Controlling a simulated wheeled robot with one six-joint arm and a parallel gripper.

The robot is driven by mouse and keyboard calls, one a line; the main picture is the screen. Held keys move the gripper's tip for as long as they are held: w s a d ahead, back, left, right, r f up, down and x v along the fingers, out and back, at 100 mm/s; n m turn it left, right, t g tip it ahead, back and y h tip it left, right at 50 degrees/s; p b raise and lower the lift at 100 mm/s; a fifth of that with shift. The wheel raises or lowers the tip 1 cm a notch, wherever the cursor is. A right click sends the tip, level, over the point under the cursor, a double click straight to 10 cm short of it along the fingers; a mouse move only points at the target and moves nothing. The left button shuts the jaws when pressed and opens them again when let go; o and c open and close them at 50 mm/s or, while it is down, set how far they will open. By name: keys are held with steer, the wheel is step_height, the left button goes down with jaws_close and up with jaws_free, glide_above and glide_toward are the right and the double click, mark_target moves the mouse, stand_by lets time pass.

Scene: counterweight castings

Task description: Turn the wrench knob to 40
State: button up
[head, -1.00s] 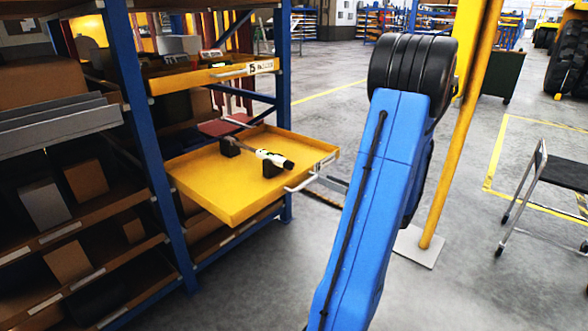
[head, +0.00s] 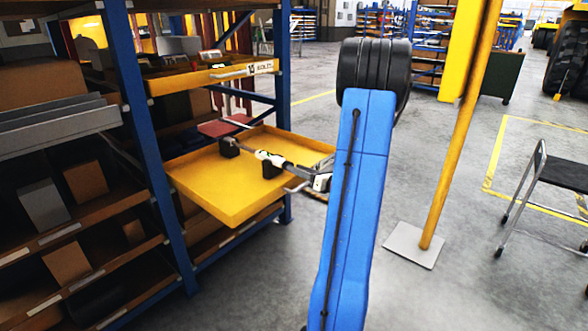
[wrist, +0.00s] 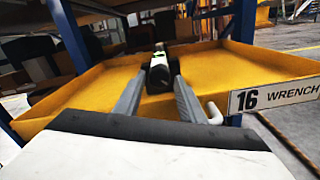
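The wrench (head: 262,155) lies across two black supports in the pulled-out yellow drawer (head: 215,205). Its shaft is thin, with a white section towards the drawer front. In the wrist view the dark knob end of the wrench (wrist: 158,76) faces me, near the tips of my gripper (wrist: 159,84). The fingers stand apart, one on each side of the knob; I cannot tell whether they touch it. In the head view my gripper (head: 300,178) is over the drawer's front edge, partly hidden by my arm. No scale figures on the wrench are readable.
A label reading "16 WRENCH" (wrist: 275,96) is on the drawer front, beside a pale drawer handle (wrist: 213,112). Blue shelf uprights (head: 140,140) stand left of the drawer. A yellow post (head: 462,150) stands right of my arm. A grey step stool (head: 550,180) is farther right.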

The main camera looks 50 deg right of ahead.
steer(key=shift+w, duration=1.2)
steer(key=shift+a, duration=0.1)
steer(key=c, duration=0.8)
steer(key=shift+n, duration=0.3)
steer(key=n, duration=0.3)
steer(key=shift+n, duration=1.7)
steer(key=shift+a+n, duration=0.1)
steer(key=shift+n, duration=0.2)
